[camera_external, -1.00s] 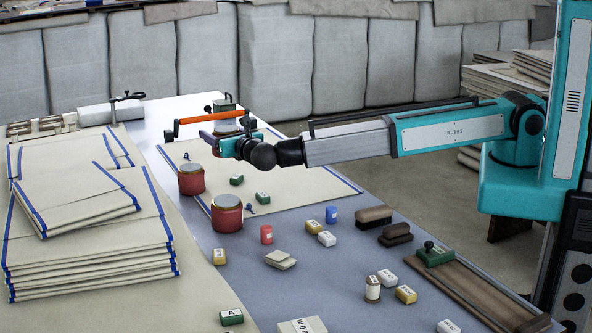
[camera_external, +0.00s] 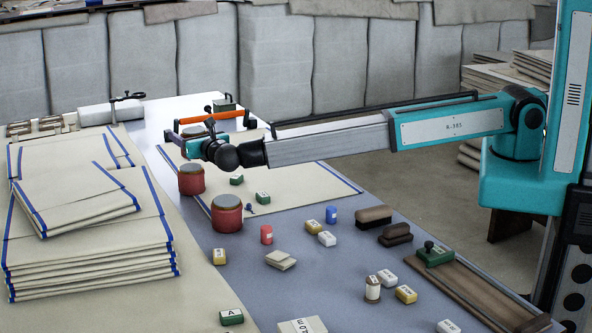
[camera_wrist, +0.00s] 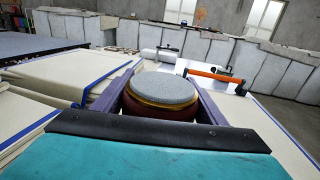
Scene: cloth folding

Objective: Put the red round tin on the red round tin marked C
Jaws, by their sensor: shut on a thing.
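My gripper (camera_external: 192,133) is at the far left end of the arm, raised over the table. In the wrist view its two purple fingers stand on either side of a red round tin (camera_wrist: 164,88) with a grey lid and yellow rim, and are shut on it. In the external view the held tin is mostly hidden by the gripper. A second red tin (camera_external: 191,181) stands upright below the gripper, with a gap seen between. A third red tin (camera_external: 227,214) stands nearer the camera. I cannot read a C on either tin.
Folded cloths with blue edges (camera_external: 88,245) are stacked at left. An orange-handled tool (camera_external: 212,117) is behind the gripper. Small green blocks (camera_external: 236,180) lie beside the standing tins. Several small blocks, brushes and a spool are at front right. The flat cloth (camera_external: 300,180) has clear room.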

